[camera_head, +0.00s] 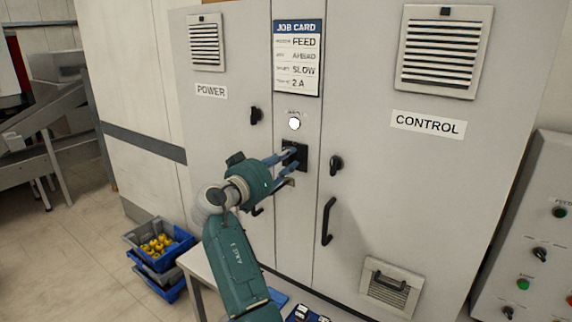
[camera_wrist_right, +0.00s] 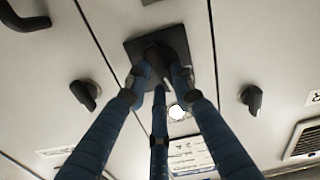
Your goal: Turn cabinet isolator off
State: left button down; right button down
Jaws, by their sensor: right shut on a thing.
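The cabinet isolator (camera_head: 302,156) is a black knob on a square black plate in the narrow middle panel of the grey cabinet (camera_head: 345,60). It also shows in the right wrist view (camera_wrist_right: 135,48). My right gripper (camera_head: 289,163) reaches it from the lower left, with its blue fingers closed around the knob. In the right wrist view my right gripper (camera_wrist_right: 158,78) has its three fingers on the knob from different sides. The fingers hide much of the knob, so I cannot tell its exact angle. A white lamp (camera_head: 294,124) glows just above the isolator. My left gripper is not in view.
Black door latches (camera_head: 255,115) and (camera_head: 336,164) flank the isolator, and a door handle (camera_head: 327,221) sticks out at lower right. A job card (camera_head: 298,58) hangs above. A control panel (camera_head: 535,235) stands at right. Crates (camera_head: 178,245) sit on the floor at left.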

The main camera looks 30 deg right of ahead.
jog(key=shift+n+b, duration=0.35)
jog(key=shift+n, duration=0.55)
jog(key=shift+w+a+r+n+p, duration=0.15)
jog(key=shift+n+p, duration=0.35)
jog(key=shift+n, duration=1.75)
jog(key=shift+w+d+n+p, duration=0.15)
jog(key=shift+n+p, duration=0.4)
jog(key=shift+n, duration=1.75)
jog(key=shift+w+a+r+n+p, duration=0.15)
jog(key=shift+n+p, duration=0.35)
jog(key=shift+n, duration=1.75)
jog(key=shift+w, duration=0.1)
jog(key=c, duration=1.5)
grip_release()
jog(key=shift+f, duration=0.15)
jog(key=shift+o, duration=0.2)
jog(key=v, duration=1.1)
jog(key=shift+a+f, duration=0.2)
jog(key=shift+a, duration=0.1)
